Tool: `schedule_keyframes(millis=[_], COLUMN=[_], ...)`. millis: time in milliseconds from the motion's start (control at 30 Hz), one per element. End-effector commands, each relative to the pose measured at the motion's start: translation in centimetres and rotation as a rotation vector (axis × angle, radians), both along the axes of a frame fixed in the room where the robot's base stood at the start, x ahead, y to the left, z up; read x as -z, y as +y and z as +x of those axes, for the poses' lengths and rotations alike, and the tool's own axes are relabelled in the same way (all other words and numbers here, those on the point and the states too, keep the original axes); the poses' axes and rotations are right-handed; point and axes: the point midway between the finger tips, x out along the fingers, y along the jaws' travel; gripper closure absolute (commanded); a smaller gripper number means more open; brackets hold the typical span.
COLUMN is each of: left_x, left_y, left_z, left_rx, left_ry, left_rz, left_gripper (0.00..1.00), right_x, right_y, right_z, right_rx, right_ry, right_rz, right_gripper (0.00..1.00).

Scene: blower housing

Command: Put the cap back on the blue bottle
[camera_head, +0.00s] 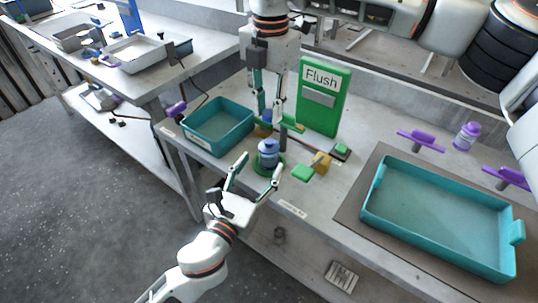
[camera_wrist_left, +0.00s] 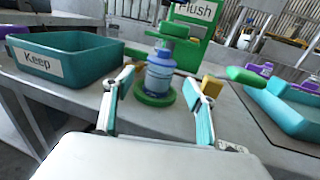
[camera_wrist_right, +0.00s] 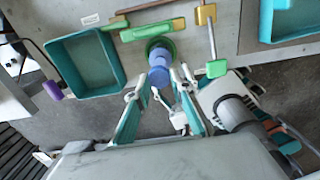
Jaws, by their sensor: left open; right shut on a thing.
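The blue bottle (camera_head: 268,158) stands upright in a round green holder (camera_head: 258,166) near the front edge of the bench. It also shows in the left wrist view (camera_wrist_left: 159,75). My left gripper (camera_head: 258,170) is open, with a finger on either side of the bottle and holder. Its fingers look apart from the bottle. My right gripper (camera_head: 266,121) points down from above, over the bottle. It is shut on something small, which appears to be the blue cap.
A teal Keep bin (camera_head: 219,127) stands left of the bottle. A green Flush panel (camera_head: 322,95) rises behind. Green and yellow blocks (camera_head: 321,161) lie to the right, before a large teal tray (camera_head: 440,215).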

Motion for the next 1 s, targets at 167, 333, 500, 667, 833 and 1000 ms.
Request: schedule_keyframes(millis=[167,333,500,667,833,1000], left_x=[-0.1,0.0,0.0,0.0,0.0,0.0], left_y=[-1.2,-2.0,-2.3,-2.4,-2.4,-2.4], left_z=[2.9,4.7,5.4,5.5,5.5,5.5], left_rx=[0.0,-0.001,0.0,0.0,0.0,0.0], left_ry=[-0.001,0.0,0.0,0.0,0.0,0.0], left_rz=[-0.002,0.0,0.0,-0.001,0.0,0.0], left_gripper=[0.44,0.44,0.44,0.44,0.49,0.93], right_x=[0.0,0.0,0.0,0.0,0.0,0.0], right_y=[0.0,0.0,0.0,0.0,0.0,0.0], right_z=[0.0,0.0,0.0,0.0,0.0,0.0], right_rx=[0.0,0.0,0.0,0.0,0.0,0.0], right_ry=[0.0,0.0,0.0,0.0,0.0,0.0], right_rz=[0.0,0.0,0.0,0.0,0.0,0.0], right_gripper=[0.86,0.86,0.86,0.86,0.86,0.86])
